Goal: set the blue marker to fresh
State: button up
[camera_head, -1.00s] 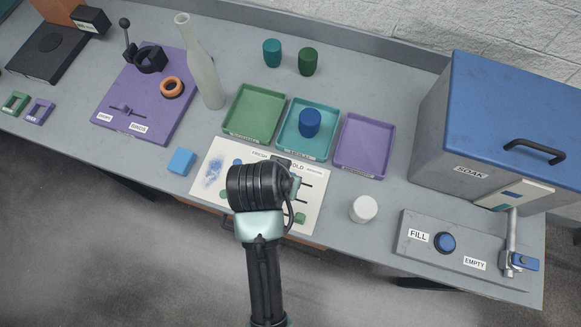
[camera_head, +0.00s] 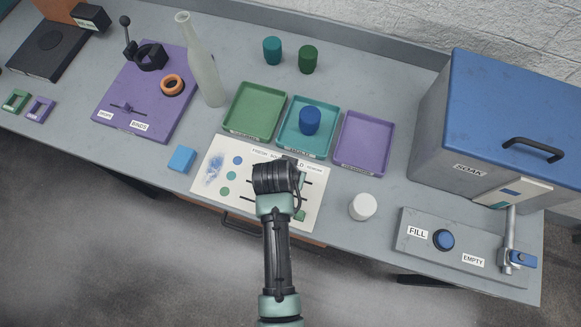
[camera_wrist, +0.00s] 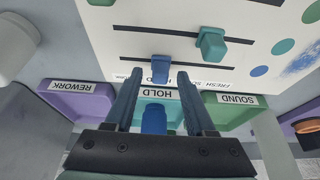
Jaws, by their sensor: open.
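The blue marker (camera_wrist: 160,68) is a small block on the slot nearest the trays, on the white card (camera_wrist: 130,20). It stands left of the slot's middle in the wrist view, away from the blue dot (camera_wrist: 260,71) and the "FRESH" lettering. My gripper (camera_wrist: 159,74) is open, its two fingertips to either side of the blue marker in that view. I cannot tell whether they touch it. In the head view my wrist covers the middle of the card (camera_head: 213,172) and hides the blue marker.
A teal marker (camera_wrist: 210,43) sits on the neighbouring slot, close to my fingers. A green marker (camera_head: 300,215) is lower on the card. Behind the card stand green, teal and purple trays (camera_head: 363,143); a blue cylinder (camera_head: 310,120) stands in the teal one. A white cylinder (camera_head: 362,207) is right.

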grip_shut()
dwell(1.4)
